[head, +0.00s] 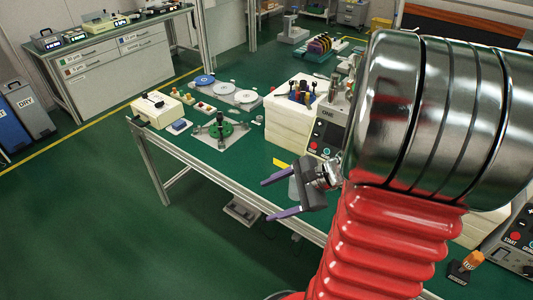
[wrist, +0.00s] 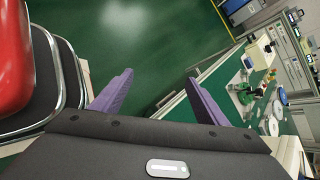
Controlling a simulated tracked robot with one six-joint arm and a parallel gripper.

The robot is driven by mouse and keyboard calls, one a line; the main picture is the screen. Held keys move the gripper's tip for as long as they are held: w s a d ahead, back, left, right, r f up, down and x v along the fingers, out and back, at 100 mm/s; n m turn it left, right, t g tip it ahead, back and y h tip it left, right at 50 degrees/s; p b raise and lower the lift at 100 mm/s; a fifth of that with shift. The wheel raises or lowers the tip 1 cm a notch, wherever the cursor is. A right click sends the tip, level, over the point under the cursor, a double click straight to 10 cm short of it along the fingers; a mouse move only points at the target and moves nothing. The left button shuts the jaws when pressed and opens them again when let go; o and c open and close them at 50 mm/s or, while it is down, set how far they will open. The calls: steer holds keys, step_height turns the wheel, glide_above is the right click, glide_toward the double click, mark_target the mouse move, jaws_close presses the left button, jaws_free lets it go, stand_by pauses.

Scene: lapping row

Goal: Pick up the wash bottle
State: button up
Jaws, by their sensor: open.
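My gripper (head: 266,199) is open, with two purple fingers spread apart and pointing left, beyond the front edge of the green bench. In the wrist view my gripper (wrist: 159,78) has nothing between its fingers; green floor shows through the gap. I cannot clearly make out a wash bottle. My red and chrome arm hides much of the bench's right part.
The green bench (head: 190,145) holds a cream box (head: 157,109), a fixture with a green disc (head: 221,129), white-disc plates (head: 236,96) and a cream machine (head: 290,124). A drawer cabinet (head: 117,59) stands at back left.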

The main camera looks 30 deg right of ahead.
steer(key=d+f+m+t+h, duration=0.2)
steer(key=d+m+t, duration=0.1)
steer(key=d+m, duration=0.3)
steer(key=s+d+f+m+t+h, duration=0.1)
steer(key=d+f+m+t+h, duration=0.1)
steer(key=d+m, duration=0.5)
steer(key=d+t, duration=0.1)
steer(key=d, duration=0.3)
steer(key=shift+d+t+h, duration=0.2)
steer(key=shift+t+h, duration=0.1)
steer(key=shift+f, duration=0.1)
steer(key=x, duration=0.8)
steer(key=shift+w, duration=0.25)
steer(key=shift+a+f, duration=0.1)
steer(key=shift+f, duration=0.05)
steer(key=shift+x, duration=2.6)
steer(key=shift+s+a+f, duration=0.1)
steer(key=shift+c, duration=0.5)
